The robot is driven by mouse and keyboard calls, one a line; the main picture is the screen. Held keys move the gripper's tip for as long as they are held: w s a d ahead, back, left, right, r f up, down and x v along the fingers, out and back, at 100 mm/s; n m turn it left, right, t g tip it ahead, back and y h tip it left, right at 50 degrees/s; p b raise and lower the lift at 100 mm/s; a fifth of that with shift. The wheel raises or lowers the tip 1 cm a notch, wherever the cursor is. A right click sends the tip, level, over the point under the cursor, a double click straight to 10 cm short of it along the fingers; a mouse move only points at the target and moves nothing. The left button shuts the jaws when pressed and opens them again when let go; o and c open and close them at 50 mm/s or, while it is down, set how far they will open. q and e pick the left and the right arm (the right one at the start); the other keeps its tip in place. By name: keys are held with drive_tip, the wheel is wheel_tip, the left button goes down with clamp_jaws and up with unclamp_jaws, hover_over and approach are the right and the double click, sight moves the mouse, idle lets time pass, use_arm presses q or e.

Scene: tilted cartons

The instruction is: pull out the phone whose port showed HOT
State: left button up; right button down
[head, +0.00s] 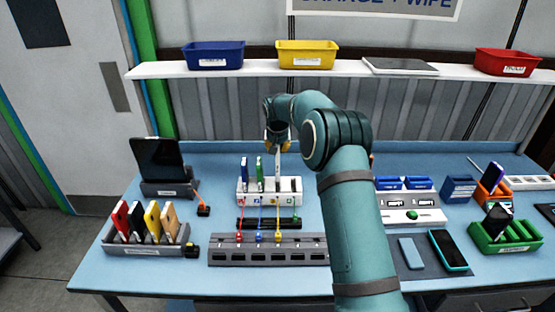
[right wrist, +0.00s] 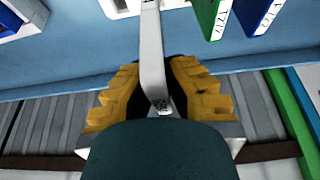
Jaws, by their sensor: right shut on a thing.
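A white charging dock (head: 270,197) stands mid-table in the head view. A blue phone (head: 243,170) and a green phone (head: 259,172) stand upright in its left slots. My right gripper (head: 278,143) is above the dock, shut on the top end of a pale grey-white phone (head: 277,172). In the right wrist view the pale phone (right wrist: 152,55) lies edge-on between the yellow pads, and the green phone (right wrist: 212,18) and blue phone (right wrist: 252,14) stand beside it. I cannot tell whether its lower end is still seated. The rightmost slot looks empty. My left gripper is out of view.
Coloured cables run from the dock to a grey block (head: 268,251) in front. A tray of several coloured phones (head: 118,236) and a tablet stand (head: 170,188) are left. My right arm crosses mid-table. A green rack (head: 490,240) and phones on a mat (head: 433,271) are right.

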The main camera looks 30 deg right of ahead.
drive_tip(key=shift+r, duration=1)
drive_tip(key=shift+r+p, duration=0.65)
drive_tip(key=shift+r, duration=0.05)
drive_tip(key=shift+r+p, duration=0.95)
drive_tip(key=shift+r, duration=0.3)
drive_tip(key=shift+r+p, duration=0.5)
drive_tip(key=shift+r, duration=1.95)
